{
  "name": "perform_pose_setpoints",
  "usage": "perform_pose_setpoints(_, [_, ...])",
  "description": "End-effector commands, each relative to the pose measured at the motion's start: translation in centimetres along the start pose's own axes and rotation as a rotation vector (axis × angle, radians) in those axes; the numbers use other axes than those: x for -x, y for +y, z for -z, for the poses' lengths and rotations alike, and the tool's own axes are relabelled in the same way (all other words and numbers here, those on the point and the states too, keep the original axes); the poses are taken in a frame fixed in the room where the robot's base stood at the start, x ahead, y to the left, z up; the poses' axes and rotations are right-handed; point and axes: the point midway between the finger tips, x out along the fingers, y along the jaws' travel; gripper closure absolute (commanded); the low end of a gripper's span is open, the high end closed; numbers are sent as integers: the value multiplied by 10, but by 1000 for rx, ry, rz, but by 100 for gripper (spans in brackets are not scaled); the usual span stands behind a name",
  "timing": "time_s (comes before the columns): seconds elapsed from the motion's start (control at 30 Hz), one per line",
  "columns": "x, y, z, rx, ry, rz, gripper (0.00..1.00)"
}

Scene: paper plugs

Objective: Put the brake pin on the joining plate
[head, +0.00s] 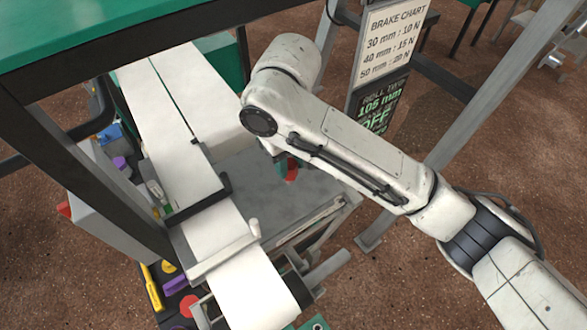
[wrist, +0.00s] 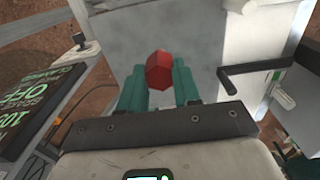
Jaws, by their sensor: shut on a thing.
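My gripper (wrist: 160,78) has teal fingers and is shut on a red piece with a six-sided end, apparently the brake pin (wrist: 159,70). In the head view the red pin (head: 291,171) shows partly below my arm, which hides most of the gripper. The grey metal surface, apparently the joining plate (head: 265,215), lies beneath it. The same grey plate (wrist: 205,65) fills the middle of the wrist view behind the fingers. The pin appears over the plate; I cannot tell whether it touches it.
White paper strips (head: 170,125) run beside the plate, with a black bar (head: 198,204) across them. A brake chart sign (head: 395,40) stands behind my arm. Coloured pieces lie at lower left, including a yellow one (head: 153,288). A dark post (head: 85,150) stands at left.

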Motion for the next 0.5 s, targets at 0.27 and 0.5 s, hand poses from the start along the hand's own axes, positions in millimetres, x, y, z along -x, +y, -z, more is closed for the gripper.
perform_pose_setpoints(0.27, [-18, 12, 8, -1, 0, 0, 100])
perform_pose_setpoints(0.5, [-47, 17, 10, -1, -3, 0, 100])
